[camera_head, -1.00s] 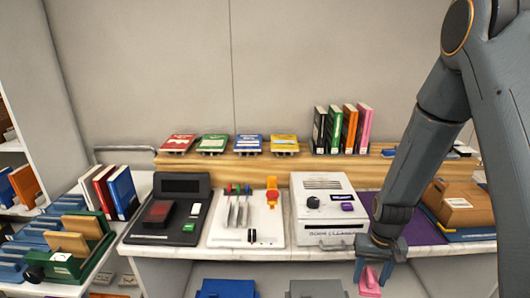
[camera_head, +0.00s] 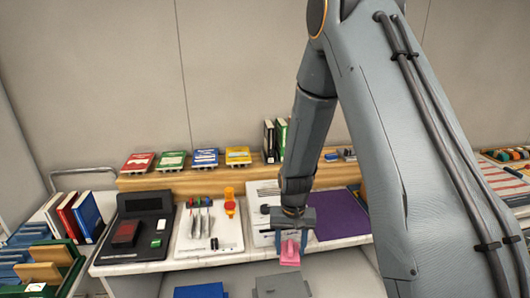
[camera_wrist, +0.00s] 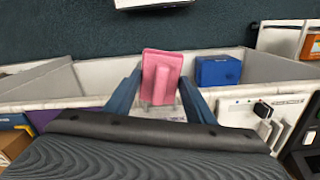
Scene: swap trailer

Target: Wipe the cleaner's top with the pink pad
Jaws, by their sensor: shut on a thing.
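My gripper (camera_head: 291,243) is shut on the pink pad (camera_head: 289,254), which hangs from the fingers in front of the counter's front edge. In the wrist view the pad (camera_wrist: 162,66) sits between the two blue fingers, its flat face showing. The cleaner (camera_head: 262,189), a white box, stands on the counter behind my gripper. My arm and gripper hide most of its right side and front, and only part of its left side and top shows. I see no contact between pad and cleaner.
A white panel with tools and an orange piece (camera_head: 230,204) stands left of the cleaner, and a black device (camera_head: 140,229) farther left. A purple mat (camera_head: 340,214) lies to the right. A wooden shelf (camera_head: 190,182) with books runs behind. Blue and grey bins sit below.

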